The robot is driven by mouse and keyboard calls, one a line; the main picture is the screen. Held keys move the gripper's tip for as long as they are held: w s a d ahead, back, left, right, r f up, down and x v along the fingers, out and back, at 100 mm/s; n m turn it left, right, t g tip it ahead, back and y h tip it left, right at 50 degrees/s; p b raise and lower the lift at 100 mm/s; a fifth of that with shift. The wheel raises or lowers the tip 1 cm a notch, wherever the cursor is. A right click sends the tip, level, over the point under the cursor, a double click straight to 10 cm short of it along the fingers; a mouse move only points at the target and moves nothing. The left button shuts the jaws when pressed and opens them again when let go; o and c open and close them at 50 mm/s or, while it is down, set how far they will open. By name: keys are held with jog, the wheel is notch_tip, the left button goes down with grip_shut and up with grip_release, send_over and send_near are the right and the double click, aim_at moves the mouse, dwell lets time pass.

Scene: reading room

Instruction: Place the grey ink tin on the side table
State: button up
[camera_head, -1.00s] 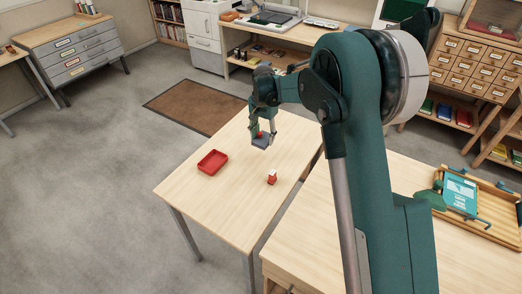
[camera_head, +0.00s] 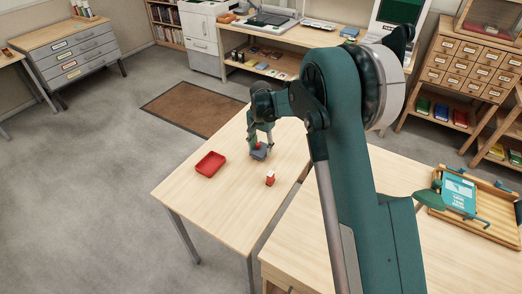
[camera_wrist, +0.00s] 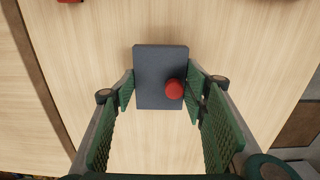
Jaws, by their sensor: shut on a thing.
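The grey ink tin (camera_head: 259,153) is a flat dark grey block with a round red cap; in the wrist view the tin (camera_wrist: 153,72) lies between the green finger pads. My gripper (camera_head: 260,142) is shut on the tin, with one finger at each side of it. The tin is at or just above the pale wooden side table (camera_head: 235,215), towards its far end. I cannot tell whether its underside touches the top.
A red open tray (camera_head: 210,164) lies left of the tin on the same table. A small red and white object (camera_head: 270,179) stands nearer. A desk with a wooden tray (camera_head: 490,228) is at the right. The table's near part is clear.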

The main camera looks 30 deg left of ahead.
aim_at(261, 149)
jog(key=shift+f, duration=0.6)
jog(key=shift+f, duration=0.15)
jog(key=o, duration=1.1)
jog(key=shift+o, duration=0.2)
notch_tip(261, 149, up, 12)
jog(key=shift+r+p, duration=0.2)
jog(key=shift+p, duration=0.25)
